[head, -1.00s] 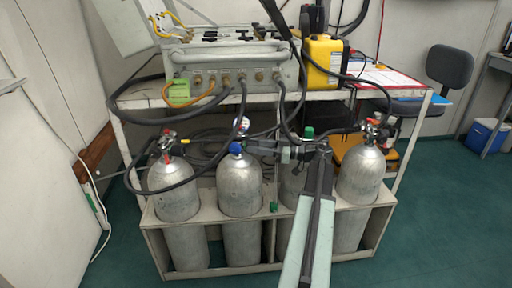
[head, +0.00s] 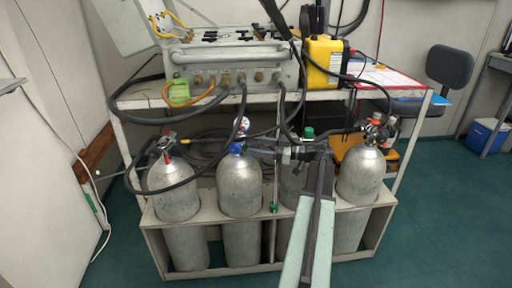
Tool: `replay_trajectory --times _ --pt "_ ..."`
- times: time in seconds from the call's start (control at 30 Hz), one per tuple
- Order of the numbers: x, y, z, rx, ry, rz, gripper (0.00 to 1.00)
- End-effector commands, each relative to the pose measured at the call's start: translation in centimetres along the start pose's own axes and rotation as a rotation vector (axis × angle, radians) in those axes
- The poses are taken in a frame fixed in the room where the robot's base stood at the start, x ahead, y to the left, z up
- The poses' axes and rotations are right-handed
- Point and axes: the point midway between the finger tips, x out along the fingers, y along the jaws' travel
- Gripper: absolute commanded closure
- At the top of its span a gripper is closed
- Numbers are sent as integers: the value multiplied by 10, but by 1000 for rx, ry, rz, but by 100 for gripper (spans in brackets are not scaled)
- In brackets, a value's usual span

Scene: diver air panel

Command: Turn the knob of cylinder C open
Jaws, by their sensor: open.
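Several grey cylinders stand in a rack (head: 160,232); I cannot read any letters on them. The third from the left (head: 291,182) is partly hidden by my arm, and a green knob (head: 308,133) shows above it. The second cylinder (head: 239,190) has a blue knob (head: 236,149) at its valve. My gripper (head: 262,150) is open, dark and pointing left, between the blue knob and my wrist at the third cylinder's top. It appears to hold nothing. Whether it touches a valve or hose, I cannot tell.
The left cylinder (head: 174,190) and right cylinder (head: 360,178) flank these. Black hoses loop from the air panel (head: 230,65) down around the valves. A yellow box (head: 323,62) stands on the shelf above.

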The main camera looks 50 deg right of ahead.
Motion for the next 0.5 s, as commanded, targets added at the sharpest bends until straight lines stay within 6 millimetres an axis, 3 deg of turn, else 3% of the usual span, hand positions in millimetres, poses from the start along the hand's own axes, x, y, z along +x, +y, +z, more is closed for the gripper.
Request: replay_trajectory --times 0.33,0.5 --pt "-60 1 0 0 0 3 41" --pt "-75 0 0 0 0 -1 41"
